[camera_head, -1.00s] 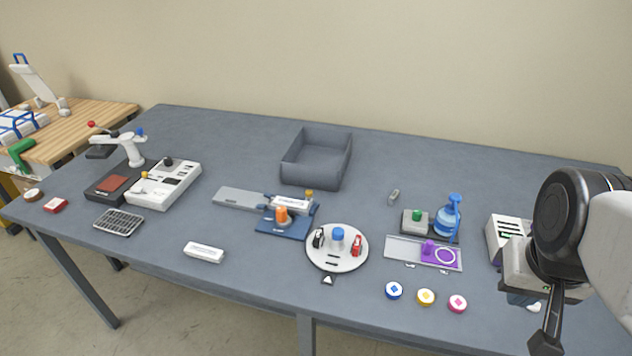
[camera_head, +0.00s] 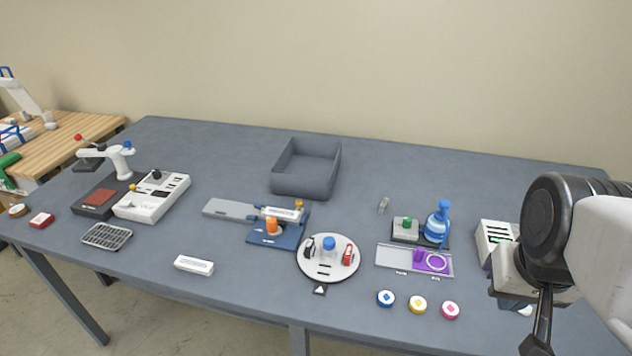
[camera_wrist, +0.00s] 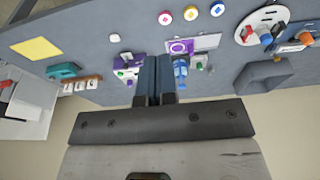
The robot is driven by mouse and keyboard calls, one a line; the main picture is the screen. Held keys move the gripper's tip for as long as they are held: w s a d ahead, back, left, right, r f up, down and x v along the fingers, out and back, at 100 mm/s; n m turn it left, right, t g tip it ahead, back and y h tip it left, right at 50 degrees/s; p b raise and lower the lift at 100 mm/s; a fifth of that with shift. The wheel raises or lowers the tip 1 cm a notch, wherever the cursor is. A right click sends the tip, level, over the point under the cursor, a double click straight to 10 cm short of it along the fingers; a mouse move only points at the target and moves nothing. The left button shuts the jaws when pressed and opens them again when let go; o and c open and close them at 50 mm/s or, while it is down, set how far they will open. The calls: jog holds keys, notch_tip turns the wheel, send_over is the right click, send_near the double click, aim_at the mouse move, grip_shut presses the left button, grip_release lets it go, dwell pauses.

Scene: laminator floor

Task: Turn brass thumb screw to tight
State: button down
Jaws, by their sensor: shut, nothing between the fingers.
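Two small brass-coloured knobs show in the head view, and I cannot tell for sure which is the thumb screw. One brass knob (camera_head: 299,203) stands at the back of the blue fixture (camera_head: 290,238), behind an orange knob (camera_head: 271,226). The other brass knob (camera_head: 132,188) is on the left edge of the white machine (camera_head: 152,197). Both are too small to read their setting. My gripper (camera_wrist: 157,78) is shut and empty, high over the table's right side, far right of both knobs. Its fingertips are partly hidden in the head view. Neither brass knob is clear in the wrist view.
A round turntable (camera_head: 316,268), a purple-and-white plate (camera_head: 392,258), a blue bottle (camera_head: 437,222) and coloured discs (camera_head: 418,304) lie between my gripper and the blue fixture. A grey bin (camera_head: 305,187) stands behind. The table's back right is fairly clear.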

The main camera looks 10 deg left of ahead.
jog(key=c, duration=1.4)
grip_release()
jog(key=o, duration=0.5)
jog(key=shift+w+a+r+n, duration=0.2)
jog(key=shift+w+n, duration=0.1)
jog(key=shift+w, duration=0.3)
jog(key=w+a+n+g, duration=0.1)
jog(key=w+a+n, duration=0.6)
jog(key=w, duration=0.5)
jog(key=w+a+n, duration=0.4)
jog(key=w+a, duration=0.5)
jog(key=w, duration=0.3)
jog(key=w+a+f+n, duration=0.3)
jog(key=w+a+f, duration=0.2)
jog(key=a, duration=0.3)
jog(key=w+a+f+n+g, duration=0.1)
jog(key=w+a+f+n, duration=0.3)
jog(key=a, duration=0.5)
jog(key=w+a+f+n, duration=0.4)
jog(key=w+a+f, duration=0.1)
jog(key=a, duration=0.4)
jog(key=shift+w+f+g, duration=0.3)
jog(key=shift+w+f, duration=0.05)
jog(key=shift+f, duration=0.1)
jog(key=shift+a+f, duration=0.1)
jog(key=shift+a, duration=0.05)
